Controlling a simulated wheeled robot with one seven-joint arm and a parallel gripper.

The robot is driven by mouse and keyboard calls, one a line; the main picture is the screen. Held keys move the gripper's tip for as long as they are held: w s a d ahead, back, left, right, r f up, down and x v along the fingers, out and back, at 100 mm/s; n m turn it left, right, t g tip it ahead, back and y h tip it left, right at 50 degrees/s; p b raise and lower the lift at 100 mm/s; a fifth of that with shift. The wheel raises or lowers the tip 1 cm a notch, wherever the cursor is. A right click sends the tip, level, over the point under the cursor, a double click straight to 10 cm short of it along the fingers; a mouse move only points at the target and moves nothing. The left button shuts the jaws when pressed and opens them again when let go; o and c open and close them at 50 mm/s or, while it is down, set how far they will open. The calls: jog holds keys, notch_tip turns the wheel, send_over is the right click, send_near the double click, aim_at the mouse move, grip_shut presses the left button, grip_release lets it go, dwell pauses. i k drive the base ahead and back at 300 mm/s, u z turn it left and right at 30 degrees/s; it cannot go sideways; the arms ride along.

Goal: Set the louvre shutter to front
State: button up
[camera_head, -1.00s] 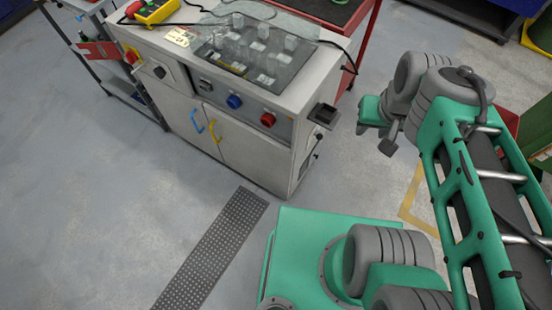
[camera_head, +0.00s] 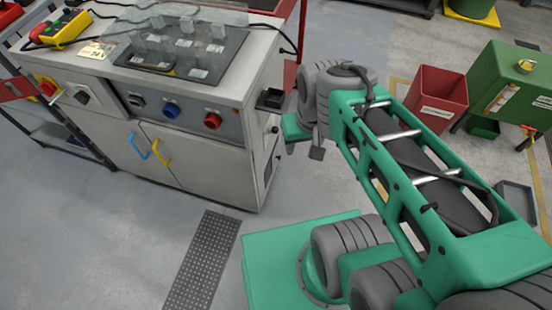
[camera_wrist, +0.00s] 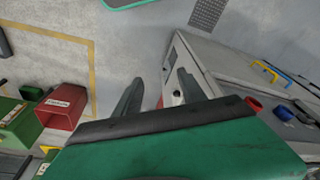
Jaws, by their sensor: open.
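The louvre shutter is probably the small dark slatted patch (camera_head: 272,165) on the right side wall of the white cabinet (camera_head: 215,192); its setting is too small to read. Small dark knobs sit on that wall; one black knob (camera_wrist: 178,94) shows in the wrist view beside my right-hand finger. My gripper (camera_wrist: 160,78) is open and empty, its two grey fingers apart near that wall. In the head view my gripper (camera_head: 303,143) is just right of the cabinet, partly hidden by my wrist. I cannot tell whether a finger touches the wall.
A small black tray (camera_head: 270,99) juts from the cabinet's upper right edge. The front has a blue knob (camera_head: 171,110), a red knob (camera_head: 212,121) and blue and yellow handles. A red bin (camera_head: 437,95) and green cabinet (camera_head: 512,85) stand right. Floor ahead is clear.

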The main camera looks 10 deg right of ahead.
aim_at(275, 156)
jog(key=u, duration=2.45)
jog(key=k, duration=0.65)
jog(key=z, duration=1.1)
